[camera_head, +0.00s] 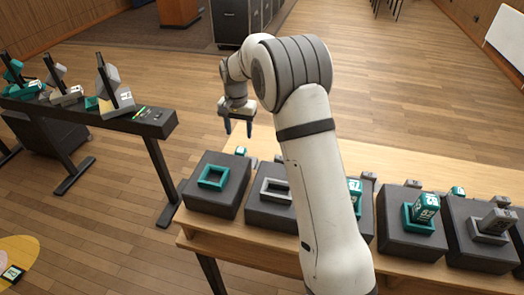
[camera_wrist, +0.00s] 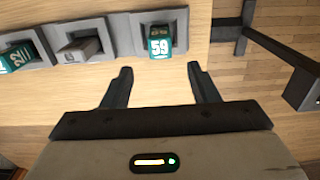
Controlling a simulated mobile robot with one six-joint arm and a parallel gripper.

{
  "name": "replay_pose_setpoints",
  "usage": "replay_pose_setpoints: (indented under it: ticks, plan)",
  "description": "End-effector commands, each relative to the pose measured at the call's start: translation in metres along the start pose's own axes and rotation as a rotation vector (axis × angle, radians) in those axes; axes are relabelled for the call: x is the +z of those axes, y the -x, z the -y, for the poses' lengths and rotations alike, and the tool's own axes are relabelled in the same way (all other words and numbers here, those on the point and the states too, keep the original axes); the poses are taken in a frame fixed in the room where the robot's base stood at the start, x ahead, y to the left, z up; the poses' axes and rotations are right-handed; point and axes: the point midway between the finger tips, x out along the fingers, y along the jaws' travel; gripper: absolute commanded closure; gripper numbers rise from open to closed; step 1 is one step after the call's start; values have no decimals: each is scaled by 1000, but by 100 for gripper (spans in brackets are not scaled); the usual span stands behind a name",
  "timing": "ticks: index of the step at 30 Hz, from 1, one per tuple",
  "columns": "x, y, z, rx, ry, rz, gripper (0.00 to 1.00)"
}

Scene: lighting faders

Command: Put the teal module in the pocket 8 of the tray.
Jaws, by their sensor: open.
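My gripper (camera_head: 237,128) hangs at the far left end of the wooden table, fingers pointing down, open and empty. In the wrist view, the open fingers (camera_wrist: 160,85) lie below a teal block labelled 59 (camera_wrist: 159,42), which sits in a grey surround. The gripper is apart from it. A small teal piece (camera_head: 240,151) shows near the gripper in the head view. A teal module (camera_head: 425,207) stands in a teal frame on a dark block; another (camera_head: 354,194) is partly hidden by my arm. I cannot tell which place is pocket 8.
Dark blocks line the table; one has an empty teal frame (camera_head: 213,177), another an empty grey frame (camera_head: 276,190). A grey module (camera_head: 497,222) stands further right. A dark rack (camera_head: 150,120) with upright pieces is at left. Floor separates rack and table.

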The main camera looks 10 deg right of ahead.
Motion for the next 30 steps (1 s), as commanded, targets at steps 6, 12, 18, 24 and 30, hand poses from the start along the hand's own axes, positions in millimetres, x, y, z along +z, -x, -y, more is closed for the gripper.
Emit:
replay_pose_setpoints:
  ticks: [6,12,18,24,30]
  plan:
    - [11,25,-19,-10,22,-16,46]
    - [50,78,-73,-31,93,-58,46]
    - [105,116,-130,-45,173,-104,46]
    - [167,133,-184,-51,251,-154,46]
    - [230,130,-229,-50,326,-202,46]
